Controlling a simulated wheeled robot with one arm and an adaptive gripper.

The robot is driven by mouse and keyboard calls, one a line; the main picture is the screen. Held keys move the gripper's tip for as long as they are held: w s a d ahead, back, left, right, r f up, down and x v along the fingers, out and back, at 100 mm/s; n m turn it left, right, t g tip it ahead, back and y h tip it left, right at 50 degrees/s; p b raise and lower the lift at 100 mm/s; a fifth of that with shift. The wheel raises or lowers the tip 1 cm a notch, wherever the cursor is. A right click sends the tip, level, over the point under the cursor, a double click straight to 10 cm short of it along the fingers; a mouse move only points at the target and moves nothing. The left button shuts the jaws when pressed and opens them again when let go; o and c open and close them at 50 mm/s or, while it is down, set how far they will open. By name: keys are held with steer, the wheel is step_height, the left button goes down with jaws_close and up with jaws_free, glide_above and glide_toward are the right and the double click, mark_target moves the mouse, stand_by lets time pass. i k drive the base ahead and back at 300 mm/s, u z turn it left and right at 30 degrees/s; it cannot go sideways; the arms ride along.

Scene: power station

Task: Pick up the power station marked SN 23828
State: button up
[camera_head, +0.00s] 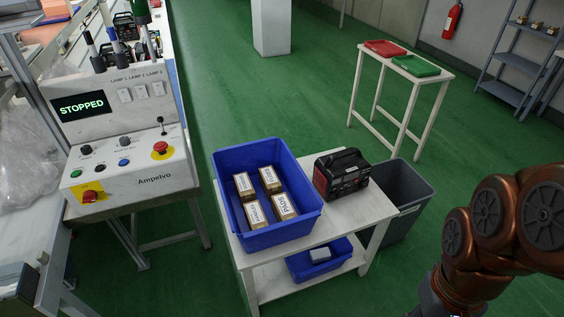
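A black and red power station (342,177) with a top handle stands upright on the white table (372,208), right of a large blue crate. Any SN marking on it is too small to read here. Dark units (124,27) sit farther back at the upper left, behind the control panel; they are small and partly hidden, and I cannot read any marking on them. My copper-coloured arm shows at the lower right, apart from the table. My gripper is not in view.
The blue crate (222,190) holds several labelled boxes. A smaller blue bin (341,262) is on the lower shelf. A grey waste bin (408,195) stands right of the table. A control panel (120,135) reads STOPPED. A stand with red (384,47) and green (415,65) trays is behind.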

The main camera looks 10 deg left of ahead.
mark_target(337, 174)
steer(key=u, duration=0.75)
steer(key=i, duration=1.05)
steer(key=u, duration=0.55)
